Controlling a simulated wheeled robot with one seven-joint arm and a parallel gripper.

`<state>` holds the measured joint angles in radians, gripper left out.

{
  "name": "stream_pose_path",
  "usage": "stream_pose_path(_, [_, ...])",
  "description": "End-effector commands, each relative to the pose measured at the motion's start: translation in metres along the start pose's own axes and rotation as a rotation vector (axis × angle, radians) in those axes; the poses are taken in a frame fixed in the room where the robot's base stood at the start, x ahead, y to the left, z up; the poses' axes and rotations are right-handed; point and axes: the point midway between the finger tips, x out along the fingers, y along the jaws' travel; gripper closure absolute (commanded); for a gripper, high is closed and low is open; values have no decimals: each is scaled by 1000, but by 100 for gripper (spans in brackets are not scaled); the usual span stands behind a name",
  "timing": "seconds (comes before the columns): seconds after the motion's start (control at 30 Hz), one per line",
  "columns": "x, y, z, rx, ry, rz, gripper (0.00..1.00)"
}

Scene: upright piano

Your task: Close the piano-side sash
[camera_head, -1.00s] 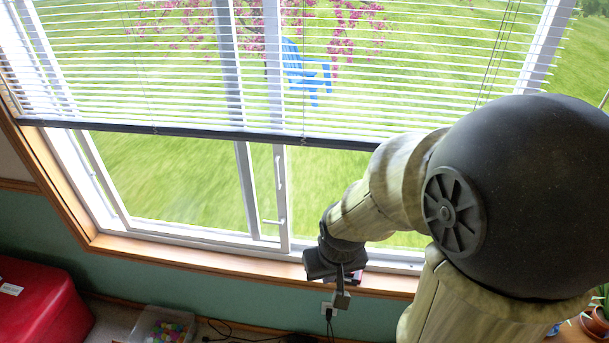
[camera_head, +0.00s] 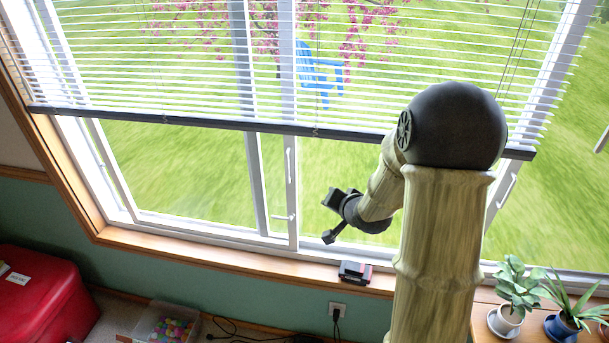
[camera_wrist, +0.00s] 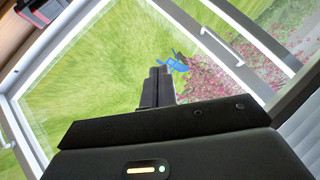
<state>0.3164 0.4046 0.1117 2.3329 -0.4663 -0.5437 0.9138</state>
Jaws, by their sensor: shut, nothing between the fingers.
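The window has white-framed sashes under a half-lowered blind. In the head view, a middle upright (camera_head: 291,190) carries a slim white handle (camera_head: 289,165) and a small latch below it. Another white upright with a handle (camera_head: 505,190) stands to the right of my arm. I cannot tell for sure which sash is the piano-side one. My gripper (camera_head: 331,217) is in front of the glass, right of the middle upright and apart from it. In the wrist view my fingers (camera_wrist: 158,85) are together and empty. A white frame bar with a handle (camera_wrist: 221,47) runs beyond them, at upper right.
A small dark red-and-black object (camera_head: 355,272) lies on the wooden sill (camera_head: 200,258). Potted plants (camera_head: 508,315) stand at lower right. A red chest (camera_head: 35,300) and a clear bin (camera_head: 165,322) are at lower left.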

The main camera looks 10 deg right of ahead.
Motion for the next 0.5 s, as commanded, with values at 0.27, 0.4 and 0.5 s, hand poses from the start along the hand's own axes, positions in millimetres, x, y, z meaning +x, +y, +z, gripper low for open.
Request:
stream_pose_path(0.27, [49,5,-29,423,68,-401,100])
stream_pose_path(0.4, [53,7,-39,606,39,-590,100])
stream_pose_path(0.5, [51,8,-43,682,17,-670,100])
